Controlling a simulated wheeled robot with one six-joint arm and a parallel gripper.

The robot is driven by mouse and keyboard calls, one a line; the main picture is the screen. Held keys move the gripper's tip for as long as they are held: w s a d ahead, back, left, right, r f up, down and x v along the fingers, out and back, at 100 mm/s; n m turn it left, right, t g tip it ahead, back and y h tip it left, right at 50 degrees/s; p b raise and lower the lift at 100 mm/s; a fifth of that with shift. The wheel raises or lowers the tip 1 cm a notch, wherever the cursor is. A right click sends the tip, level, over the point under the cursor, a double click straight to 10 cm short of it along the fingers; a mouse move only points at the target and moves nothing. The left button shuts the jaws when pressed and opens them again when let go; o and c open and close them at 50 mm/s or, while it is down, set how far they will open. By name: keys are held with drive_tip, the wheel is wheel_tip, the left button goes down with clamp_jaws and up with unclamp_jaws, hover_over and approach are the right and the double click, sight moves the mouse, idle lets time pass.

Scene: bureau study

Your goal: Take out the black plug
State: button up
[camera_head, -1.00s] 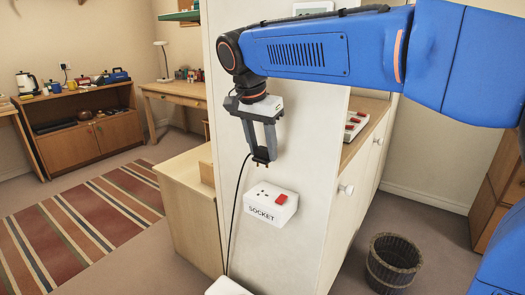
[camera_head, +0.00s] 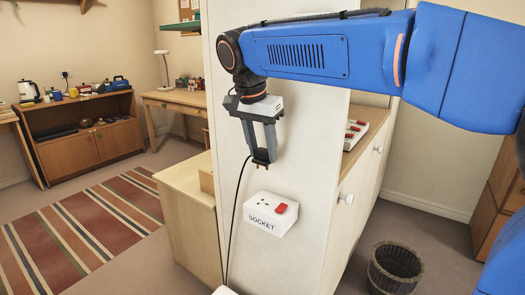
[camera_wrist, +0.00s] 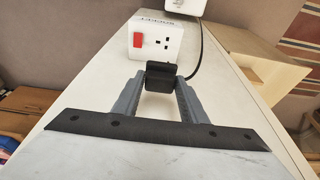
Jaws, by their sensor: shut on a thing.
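My gripper (camera_head: 262,160) is shut on the black plug (camera_wrist: 161,77). In the wrist view the plug sits between the two grey fingertips, with its black cord (camera_head: 237,205) running off to one side. In the head view the gripper points down above the white socket (camera_head: 270,212), which is labelled SOCKET and has a red switch (camera_head: 281,208). The plug is apart from the socket, whose holes show bare. The socket also shows in the wrist view (camera_wrist: 155,55), beyond the plug.
The socket is on a white panel (camera_head: 305,170). A wooden cabinet (camera_head: 190,215) stands left of the panel. A wicker basket (camera_head: 395,268) is on the floor at right. Another white unit (camera_wrist: 187,6) shows at the top of the wrist view.

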drive_tip(key=shift+r, duration=0.15)
drive_tip(key=shift+r, duration=1.6)
